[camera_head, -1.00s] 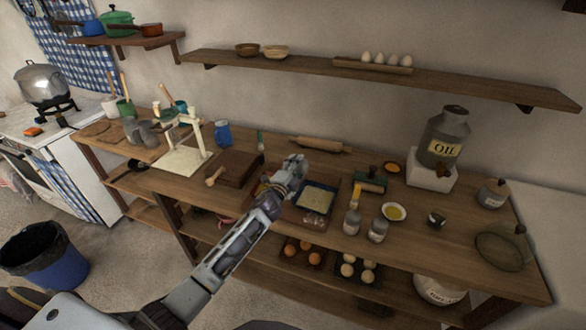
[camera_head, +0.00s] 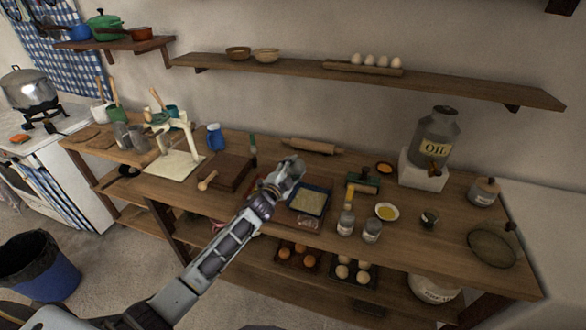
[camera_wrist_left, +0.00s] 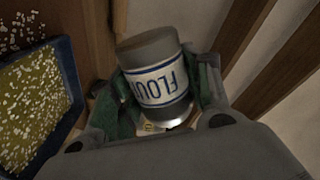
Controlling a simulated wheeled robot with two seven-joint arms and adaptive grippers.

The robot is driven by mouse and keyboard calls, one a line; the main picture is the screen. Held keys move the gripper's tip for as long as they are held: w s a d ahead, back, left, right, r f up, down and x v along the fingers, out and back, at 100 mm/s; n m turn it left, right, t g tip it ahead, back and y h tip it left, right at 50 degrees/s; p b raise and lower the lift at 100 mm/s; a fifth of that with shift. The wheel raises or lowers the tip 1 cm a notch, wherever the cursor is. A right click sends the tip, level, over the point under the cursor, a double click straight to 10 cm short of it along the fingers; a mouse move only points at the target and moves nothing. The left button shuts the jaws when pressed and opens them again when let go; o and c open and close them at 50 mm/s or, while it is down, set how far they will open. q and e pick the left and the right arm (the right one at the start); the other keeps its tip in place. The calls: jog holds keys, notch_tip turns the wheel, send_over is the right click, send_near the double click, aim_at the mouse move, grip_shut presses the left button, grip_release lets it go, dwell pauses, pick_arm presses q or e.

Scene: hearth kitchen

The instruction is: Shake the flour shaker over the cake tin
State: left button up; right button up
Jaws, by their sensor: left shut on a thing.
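My left gripper (camera_wrist_left: 165,122) is shut on the flour shaker (camera_wrist_left: 160,85), a grey cylinder with a white, blue-lettered label that reads upside down in the wrist view. In the head view my left gripper (camera_head: 292,170) is just left of the cake tin's far end, and the shaker is hidden behind it. The cake tin (camera_head: 326,200) is a dark blue rectangular pan with pale yellow content. In the wrist view the tin (camera_wrist_left: 68,65) lies at the left, apart from the shaker, with white specks over its content. My right gripper is out of view.
White specks also lie on the wood beyond the tin. A wooden box (camera_head: 228,172) is at left, a rolling pin (camera_head: 311,146) behind.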

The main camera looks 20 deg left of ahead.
pick_arm(q)
jog(key=n, duration=0.6)
jog(key=shift+a+r+n+p, duration=0.1)
jog(key=shift+r+n+p, duration=0.2)
jog(key=shift+r+p, duration=0.1)
jog(key=n, duration=0.5)
jog(key=shift+a+r+n, duration=0.15)
jog(key=shift+r+n, duration=0.15)
